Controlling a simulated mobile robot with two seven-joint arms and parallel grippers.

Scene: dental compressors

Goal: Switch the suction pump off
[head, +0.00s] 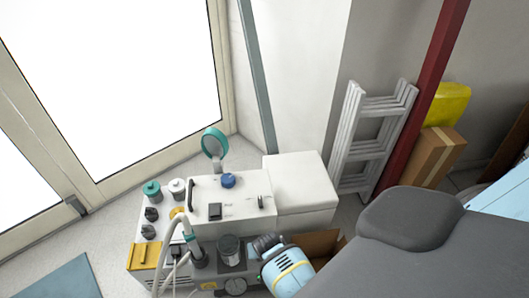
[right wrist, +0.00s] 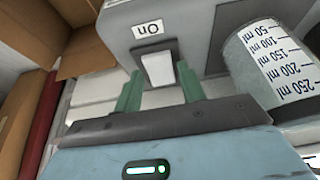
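The suction pump (right wrist: 205,22) is a grey housing in the right wrist view, with a pale rocker switch (right wrist: 157,69) and an upside-down "On" label (right wrist: 149,29) beside it. A clear jar (right wrist: 270,65) with ml marks stands at its right. My right gripper (right wrist: 158,88) is open, its green fingers apart on either side of the switch; I cannot tell whether they touch it. Which way the rocker is tipped is unclear. In the head view, my right gripper (head: 265,243) is over the unit beside the jar (head: 230,249) and hides the switch. My left gripper is not in view.
A white cabinet with a blue knob (head: 228,180) and a black switch (head: 215,211) stands behind the jar. Hoses (head: 176,240) and a gauge (head: 235,286) are close by. An open cardboard box (head: 321,243) lies right of the unit. A ladder (head: 372,140) leans at the wall.

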